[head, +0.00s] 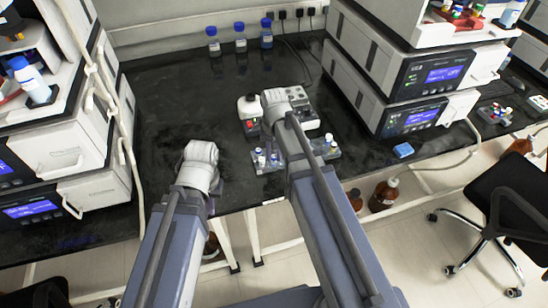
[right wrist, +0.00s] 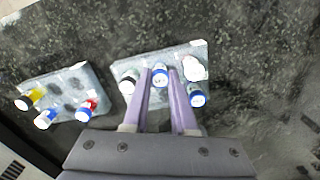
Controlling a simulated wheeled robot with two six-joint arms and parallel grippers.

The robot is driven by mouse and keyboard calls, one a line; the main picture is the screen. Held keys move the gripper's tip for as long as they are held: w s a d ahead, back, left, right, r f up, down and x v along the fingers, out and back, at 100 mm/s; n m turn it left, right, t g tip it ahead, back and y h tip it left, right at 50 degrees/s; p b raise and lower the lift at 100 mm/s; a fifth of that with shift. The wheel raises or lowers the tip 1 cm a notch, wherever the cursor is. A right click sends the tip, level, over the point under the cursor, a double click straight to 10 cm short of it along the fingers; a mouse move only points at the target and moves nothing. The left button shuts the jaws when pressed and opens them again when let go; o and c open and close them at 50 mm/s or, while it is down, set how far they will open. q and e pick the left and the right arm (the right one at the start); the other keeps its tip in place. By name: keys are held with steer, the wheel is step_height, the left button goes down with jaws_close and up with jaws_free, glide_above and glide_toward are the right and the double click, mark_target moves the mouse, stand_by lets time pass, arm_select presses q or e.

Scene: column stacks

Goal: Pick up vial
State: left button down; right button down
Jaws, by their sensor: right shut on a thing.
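In the right wrist view, the two pale purple fingers of my right gripper (right wrist: 160,74) are closed on a white vial with a blue label (right wrist: 159,77), at the near side of a grey rack (right wrist: 150,60). I cannot tell whether the vial is clear of the rack.
A second rack (right wrist: 62,84) with yellow, blue and red-marked vials lies left in the wrist view. A white device (head: 249,108) stands behind the racks. Instrument stacks (head: 415,80) (head: 60,150) flank the black bench (head: 170,100). Blue-capped bottles (head: 240,43) stand at the back.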

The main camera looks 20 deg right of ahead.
mark_target(274, 156)
arm_select(q)
steer(key=shift+r, duration=0.15)
arm_select(e)
steer(key=shift+r, duration=0.15)
